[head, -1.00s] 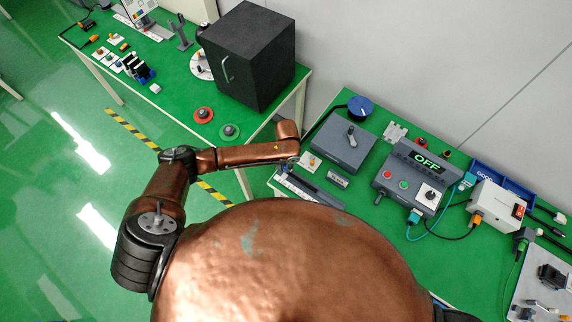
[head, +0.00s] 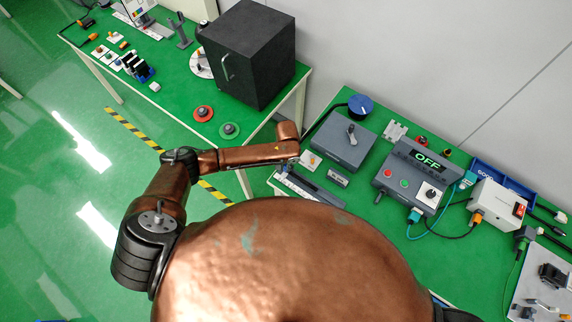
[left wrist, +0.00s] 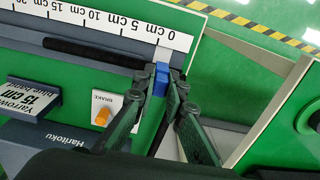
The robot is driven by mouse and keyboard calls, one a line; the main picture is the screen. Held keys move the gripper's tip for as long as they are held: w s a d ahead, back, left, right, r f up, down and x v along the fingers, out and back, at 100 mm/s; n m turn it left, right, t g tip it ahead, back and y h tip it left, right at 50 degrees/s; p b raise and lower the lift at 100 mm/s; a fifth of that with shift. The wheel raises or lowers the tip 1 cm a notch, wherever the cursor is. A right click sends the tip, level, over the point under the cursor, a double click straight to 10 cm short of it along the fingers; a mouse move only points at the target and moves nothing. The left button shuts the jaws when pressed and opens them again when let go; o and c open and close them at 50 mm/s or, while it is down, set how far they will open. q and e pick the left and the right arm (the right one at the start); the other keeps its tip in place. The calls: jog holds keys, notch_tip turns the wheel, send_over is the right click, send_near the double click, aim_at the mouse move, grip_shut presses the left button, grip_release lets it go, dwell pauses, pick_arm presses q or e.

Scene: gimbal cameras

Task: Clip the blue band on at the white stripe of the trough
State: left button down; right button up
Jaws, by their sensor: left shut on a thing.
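In the left wrist view my left gripper (left wrist: 173,78) is shut on the small blue band (left wrist: 160,79), which shows at its fingertips. The grey trough (left wrist: 105,38) runs across the top of that view, with a black rod (left wrist: 95,52) lying along it. The band is at the rod's right end, close beside a small white patch (left wrist: 162,54) that looks like the white stripe. I cannot tell whether the band touches the trough. In the head view the trough (head: 318,191) is partly hidden by my body, and my left gripper is mostly hidden behind my arm.
A white centimetre ruler (left wrist: 120,22) lies along the trough. An orange brake switch (left wrist: 102,116) and a 15 cm label plate (left wrist: 33,97) are near the gripper. A grey box with a lever (head: 345,140) and a control box reading OFF (head: 412,178) stand to the right.

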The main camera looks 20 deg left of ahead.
pick_arm(q)
jog(key=shift+f, duration=0.65)
jog(key=c, duration=1.9)
grip_release()
notch_tip(320, 180, up, 12)
